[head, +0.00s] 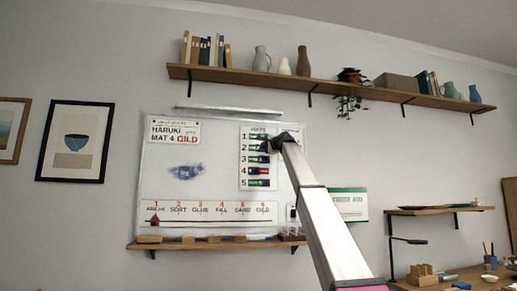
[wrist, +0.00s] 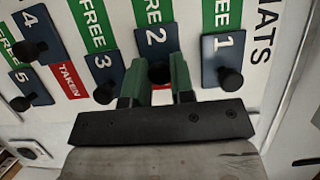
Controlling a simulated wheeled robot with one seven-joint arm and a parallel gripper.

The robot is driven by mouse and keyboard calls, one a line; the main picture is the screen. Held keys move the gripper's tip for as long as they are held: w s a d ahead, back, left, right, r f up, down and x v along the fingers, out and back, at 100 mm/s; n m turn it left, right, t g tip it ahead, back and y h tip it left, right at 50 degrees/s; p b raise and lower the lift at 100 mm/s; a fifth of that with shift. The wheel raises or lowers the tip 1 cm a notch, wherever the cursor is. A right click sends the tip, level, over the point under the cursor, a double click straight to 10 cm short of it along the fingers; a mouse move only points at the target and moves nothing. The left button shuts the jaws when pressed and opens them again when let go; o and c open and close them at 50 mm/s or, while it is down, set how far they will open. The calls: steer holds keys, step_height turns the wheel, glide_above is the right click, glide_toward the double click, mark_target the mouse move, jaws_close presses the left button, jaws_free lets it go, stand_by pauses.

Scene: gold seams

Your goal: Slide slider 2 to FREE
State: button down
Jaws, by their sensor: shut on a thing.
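The board of sliders, headed MATS, shows in the wrist view with rows numbered 1 to 5 from right to left. Slider 2 (wrist: 154,40) is a dark blue plate with a black knob. Its green FREE label (wrist: 148,11) shows beyond its upper end. The plate sits slightly higher than its neighbours. My gripper (wrist: 160,76) is shut on the knob of slider 2, with a green-faced finger on each side.
Slider 1 (wrist: 222,57) and slider 3 (wrist: 104,72) flank slider 2 closely, each with a protruding knob and FREE showing. Slider 4 (wrist: 36,30) shows red TAKEN (wrist: 68,80). A wooden ledge (head: 200,244) runs below the whiteboard (head: 220,135).

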steer(key=shift+w+d, duration=0.25)
steer(key=shift+d, duration=0.65)
steer(key=c, duration=1)
jaws_free()
steer(key=shift+d, duration=0.2)
steer(key=v, duration=1)
steer(key=shift+s+d, duration=0.15)
steer(key=shift+s, duration=0.15)
